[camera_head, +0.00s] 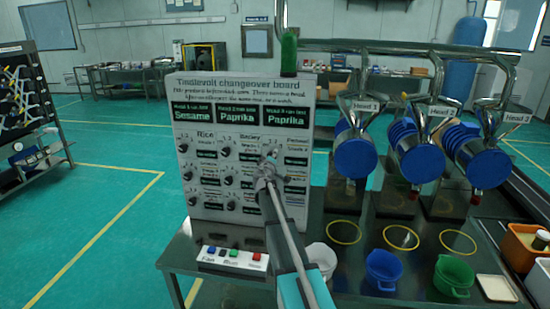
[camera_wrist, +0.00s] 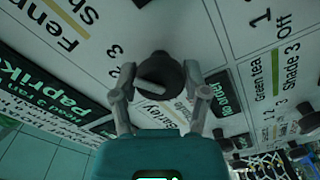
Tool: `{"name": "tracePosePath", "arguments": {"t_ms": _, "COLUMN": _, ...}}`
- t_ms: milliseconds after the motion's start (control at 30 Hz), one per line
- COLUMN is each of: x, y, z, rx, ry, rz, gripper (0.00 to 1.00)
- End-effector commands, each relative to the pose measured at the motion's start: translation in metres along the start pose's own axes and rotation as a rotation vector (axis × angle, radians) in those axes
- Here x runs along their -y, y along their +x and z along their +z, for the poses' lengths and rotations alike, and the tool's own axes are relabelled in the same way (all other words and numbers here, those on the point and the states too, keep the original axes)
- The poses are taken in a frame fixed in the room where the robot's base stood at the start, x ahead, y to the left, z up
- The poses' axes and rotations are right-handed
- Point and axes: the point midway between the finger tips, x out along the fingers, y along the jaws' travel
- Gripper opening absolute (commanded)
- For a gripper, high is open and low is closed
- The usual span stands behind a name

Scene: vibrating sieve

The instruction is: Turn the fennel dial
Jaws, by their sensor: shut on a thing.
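The white changeover board (camera_head: 185,215) stands upright on the dark table, with rows of black dials. My gripper (camera_head: 266,166) is at the upper right dial of the board, under the label that reads like Fennel. In the wrist view, my gripper (camera_wrist: 160,68) has one finger on each side of a black round dial (camera_wrist: 170,72) and is shut on it. The dial has a pale bar across it. The label "Fenn… Shad…" (camera_wrist: 75,25) with a 2 and 3 lies beside it. In the head view my gripper hides most of this dial, and its setting cannot be read.
Other dials (camera_head: 227,151) sit close by on the board. A switch box (camera_head: 234,258) lies at the table's front. Three blue-ended sieve heads (camera_head: 355,158) stand to the right, above a blue bucket (camera_head: 383,268) and a green bucket (camera_head: 453,275).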

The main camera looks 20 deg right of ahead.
Motion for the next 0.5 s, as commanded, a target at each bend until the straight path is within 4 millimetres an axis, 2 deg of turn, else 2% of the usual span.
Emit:
{"name": "tracePosePath", "arguments": {"t_ms": 33, "x": 0.0002, "y": 0.0013, "z": -0.0015, "rx": -0.003, "ry": -0.001, "rz": -0.001, "gripper": 0.63}}
{"name": "tracePosePath", "arguments": {"t_ms": 200, "x": 0.0001, "y": 0.0013, "z": -0.0014, "rx": -0.002, "ry": -0.002, "rz": -0.001, "gripper": 0.94}}
{"name": "tracePosePath", "arguments": {"t_ms": 500, "x": 0.0000, "y": 0.0011, "z": -0.0010, "rx": -0.002, "ry": -0.003, "rz": 0.000, "gripper": 0.94}}
